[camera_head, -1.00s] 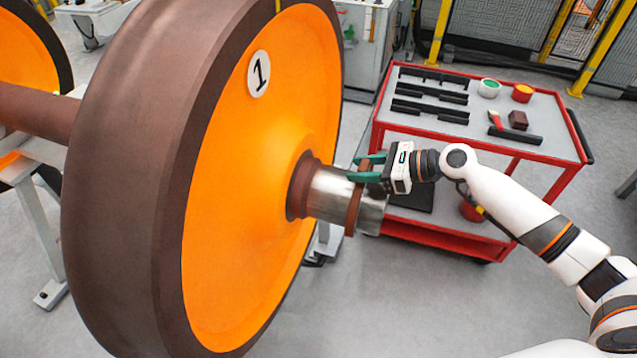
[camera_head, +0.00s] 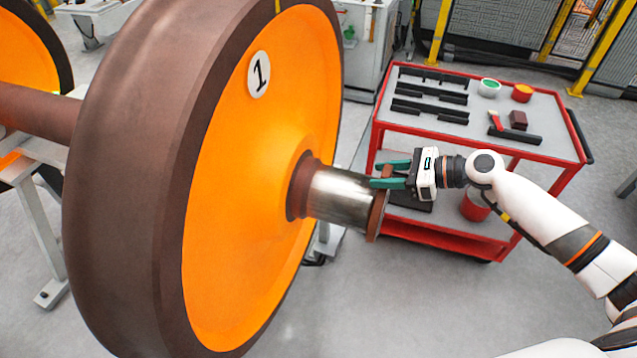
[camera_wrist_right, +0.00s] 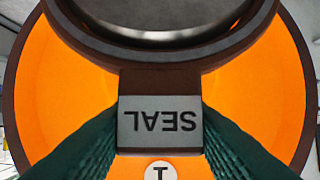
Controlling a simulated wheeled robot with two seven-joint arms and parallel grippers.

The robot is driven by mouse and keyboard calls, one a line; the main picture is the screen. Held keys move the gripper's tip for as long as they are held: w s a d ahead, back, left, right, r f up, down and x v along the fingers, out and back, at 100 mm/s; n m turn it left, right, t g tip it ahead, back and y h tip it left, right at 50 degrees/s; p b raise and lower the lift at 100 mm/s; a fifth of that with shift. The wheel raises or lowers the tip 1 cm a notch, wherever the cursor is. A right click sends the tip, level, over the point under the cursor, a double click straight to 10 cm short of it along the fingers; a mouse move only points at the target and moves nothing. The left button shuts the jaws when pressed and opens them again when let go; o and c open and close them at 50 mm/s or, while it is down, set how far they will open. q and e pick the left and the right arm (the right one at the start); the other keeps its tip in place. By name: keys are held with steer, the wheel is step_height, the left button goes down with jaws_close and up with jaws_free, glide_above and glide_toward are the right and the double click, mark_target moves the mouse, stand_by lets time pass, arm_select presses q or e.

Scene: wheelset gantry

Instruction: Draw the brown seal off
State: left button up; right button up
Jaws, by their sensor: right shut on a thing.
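The brown seal (camera_head: 376,217) is a ring at the outer end of the bright steel journal (camera_head: 338,196), which sticks out of the orange wheel (camera_head: 240,220). I cannot tell whether the ring is still around the journal's tip or just past it. My right gripper (camera_head: 381,176) has green fingers and is shut on the seal's top tab. In the right wrist view, the tab marked SEAL (camera_wrist_right: 160,122) sits between both fingers, with the brown ring (camera_wrist_right: 160,80) beyond it and round steel inside the ring. My left gripper is not in view.
A red cart (camera_head: 545,157) stands behind the journal, with black bars (camera_head: 430,103), a green-topped tin (camera_head: 489,88), a yellow-and-red tin (camera_head: 522,92) and a brown block (camera_head: 518,119) on top. Clear grey floor (camera_head: 420,310) lies in front of the cart.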

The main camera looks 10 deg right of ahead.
stand_by(0.3)
steer(key=shift+s+d+p, duration=0.25)
steer(key=shift+s+d, duration=0.4)
steer(key=shift+d, duration=0.3)
steer(key=shift+s+d+p, duration=0.2)
steer(key=shift+s+d, duration=0.4)
steer(key=shift+d, duration=0.35)
